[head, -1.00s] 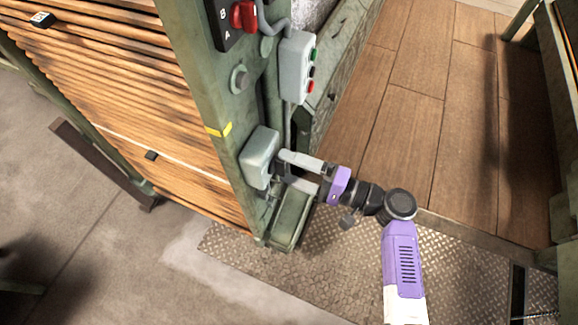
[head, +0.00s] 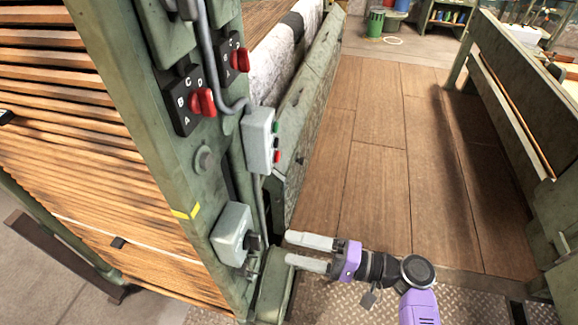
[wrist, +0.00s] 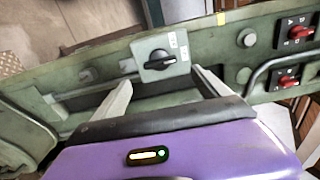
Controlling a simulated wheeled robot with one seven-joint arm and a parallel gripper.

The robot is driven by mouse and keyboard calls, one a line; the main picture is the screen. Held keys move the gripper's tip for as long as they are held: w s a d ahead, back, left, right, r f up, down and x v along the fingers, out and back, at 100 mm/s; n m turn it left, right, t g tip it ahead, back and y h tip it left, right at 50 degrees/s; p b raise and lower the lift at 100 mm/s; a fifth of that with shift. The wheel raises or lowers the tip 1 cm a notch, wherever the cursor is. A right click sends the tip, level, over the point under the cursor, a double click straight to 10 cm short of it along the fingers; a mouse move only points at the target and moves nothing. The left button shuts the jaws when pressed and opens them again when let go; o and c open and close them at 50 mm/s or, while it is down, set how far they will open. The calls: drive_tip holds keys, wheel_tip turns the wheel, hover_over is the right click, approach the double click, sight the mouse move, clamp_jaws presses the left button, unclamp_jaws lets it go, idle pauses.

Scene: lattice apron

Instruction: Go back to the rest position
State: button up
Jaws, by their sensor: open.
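My gripper (head: 310,253) is open and empty, its two pale fingers pointing left toward the green machine post (head: 160,140). It stands apart from the grey switch box (head: 231,234) with a black rotary knob low on that post. In the wrist view the gripper (wrist: 165,90) shows its fingers spread, with the switch box (wrist: 161,66) ahead between them. Its black knob (wrist: 160,60) lies roughly level across the plate there. Nothing is held.
Above the switch box are a push-button box (head: 259,140) with green, black and red buttons, and red rotary switches (head: 203,101). Wooden slats (head: 90,160) fill the left.

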drive_tip(key=w+d+f+m+t+h, duration=0.3)
drive_tip(key=w+d+f+t+h, duration=0.2)
drive_tip(key=d+h, duration=0.25)
drive_tip(key=s+d+t+h, duration=0.3)
drive_tip(key=s+d+h, duration=0.4)
drive_tip(key=s+d, duration=0.1)
drive_tip(key=s+r+n+h, duration=0.1)
drive_tip(key=s+r+n, duration=0.2)
drive_tip(key=s, duration=1)
drive_tip(key=s+r+n+h, duration=0.1)
drive_tip(key=s+r+n, duration=0.3)
drive_tip(key=s+r, duration=0.6)
drive_tip(key=s, duration=0.3)
drive_tip(key=shift+s+a+t, duration=0.2)
drive_tip(key=shift+t, duration=0.2)
